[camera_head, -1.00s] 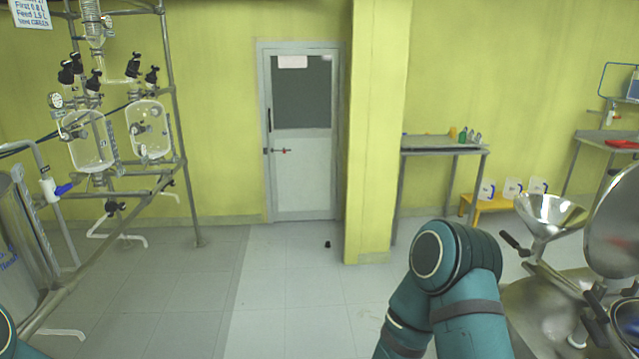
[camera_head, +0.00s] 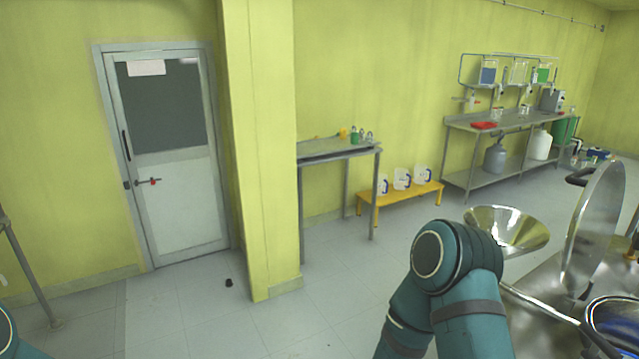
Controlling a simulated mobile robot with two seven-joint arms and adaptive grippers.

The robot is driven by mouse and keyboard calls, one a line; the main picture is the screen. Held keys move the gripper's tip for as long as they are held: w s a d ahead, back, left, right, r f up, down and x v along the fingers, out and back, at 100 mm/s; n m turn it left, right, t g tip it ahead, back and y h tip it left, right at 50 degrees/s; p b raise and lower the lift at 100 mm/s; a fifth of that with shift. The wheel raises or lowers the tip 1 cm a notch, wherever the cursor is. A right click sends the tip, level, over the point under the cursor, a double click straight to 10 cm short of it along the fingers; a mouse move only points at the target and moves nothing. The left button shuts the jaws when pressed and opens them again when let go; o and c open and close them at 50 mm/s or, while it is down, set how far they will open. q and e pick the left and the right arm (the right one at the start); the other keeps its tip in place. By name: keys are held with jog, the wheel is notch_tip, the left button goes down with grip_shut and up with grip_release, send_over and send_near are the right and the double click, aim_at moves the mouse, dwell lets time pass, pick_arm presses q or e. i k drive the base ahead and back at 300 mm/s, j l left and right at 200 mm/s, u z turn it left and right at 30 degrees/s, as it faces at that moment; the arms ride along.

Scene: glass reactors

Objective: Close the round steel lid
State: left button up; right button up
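The round steel lid (camera_head: 596,225) stands raised, nearly upright, at the right of the head view. It has a dark handle at its upper left edge. Below it is a round opening with a steel rim (camera_head: 590,322) and a blue inside, cut off by the right picture edge. A steel funnel (camera_head: 508,230) sits left of the lid. My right arm shows as a bent teal link in front of the funnel, apart from the lid in the picture. Neither gripper is in view. Only a sliver of my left arm shows at the lower left edge.
A steel side table (camera_head: 338,150) stands by the yellow pillar (camera_head: 262,150). A low orange bench (camera_head: 400,202) holds white jugs. A long steel bench (camera_head: 500,128) with a red tray (camera_head: 484,125) stands farther back. A white door (camera_head: 180,200) is at left. The floor in the middle is clear.

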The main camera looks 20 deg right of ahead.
aim_at(594, 222)
jog(key=i+j+z, duration=0.1)
jog(key=i+z, duration=0.15)
jog(key=z, duration=0.15)
jog(key=i+j+z, duration=0.15)
jog(key=z, duration=0.25)
jog(key=i+j+z, duration=0.2)
jog(key=z, duration=0.2)
jog(key=i+j+z, duration=0.15)
jog(key=z, duration=0.25)
jog(key=i+j+z, duration=0.15)
jog(key=z, duration=0.25)
jog(key=i+j+z, duration=0.1)
jog(key=j+z, duration=0.3)
jog(key=i+j+z, duration=0.15)
jog(key=z, duration=0.2)
jog(key=i+j+z, duration=0.1)
jog(key=j+z, duration=0.2)
